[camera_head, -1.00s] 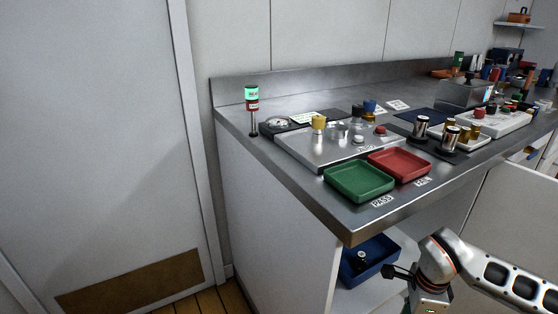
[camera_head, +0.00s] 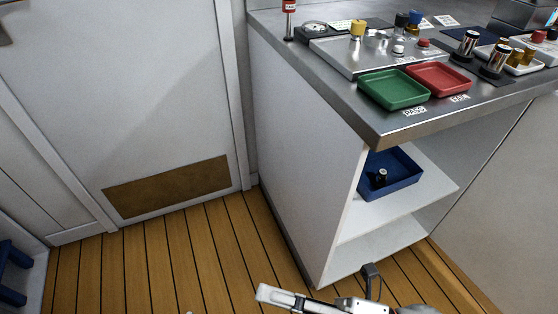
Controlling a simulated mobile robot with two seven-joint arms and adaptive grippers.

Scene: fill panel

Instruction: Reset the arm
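My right gripper (camera_head: 318,287) is at the bottom of the head view, in front of the open shelf unit and over the wooden floor. One pale finger points left and a dark fingertip stands up to the right, with a wide gap between them. It looks open, and nothing shows between the fingers. The rest of my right arm is mostly cut off by the lower edge. My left gripper is not in view.
A counter (camera_head: 378,130) holds a green tray (camera_head: 394,101), a red tray (camera_head: 470,90) and a metal panel (camera_head: 345,62). A blue bin (camera_head: 405,180) with a small dark-and-silver part stands on the shelf below. The wooden floor (camera_head: 200,260) is clear at left, before a door (camera_head: 120,100).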

